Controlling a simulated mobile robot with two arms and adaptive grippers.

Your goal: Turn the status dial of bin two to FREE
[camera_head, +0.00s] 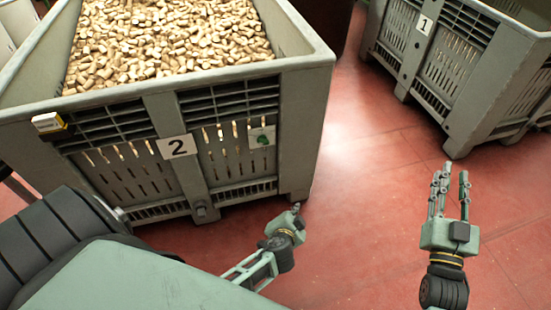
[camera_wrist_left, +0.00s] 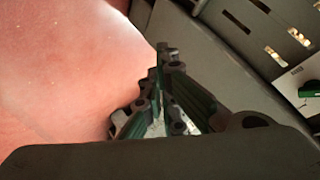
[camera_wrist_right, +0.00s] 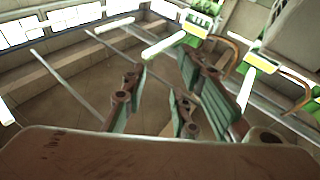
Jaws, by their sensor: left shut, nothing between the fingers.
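Bin two (camera_head: 160,108) is a grey slatted crate full of cork stoppers, with a white "2" plate (camera_head: 176,147) on its front. The status dial (camera_head: 262,138) is a small green piece on a pale plate, right of the number. It also shows at the right edge of the left wrist view (camera_wrist_left: 309,89). Its setting is too small to read. My left gripper (camera_head: 296,208) is shut and empty, low by the bin's front right corner, below and apart from the dial. My right gripper (camera_head: 451,172) is open and empty over the floor at right.
Bin one (camera_head: 455,60), a grey crate with a "1" plate (camera_head: 424,25), stands at the upper right. A small yellow and white box (camera_head: 48,122) sits on bin two's front left. The red floor (camera_head: 360,150) between the bins is clear.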

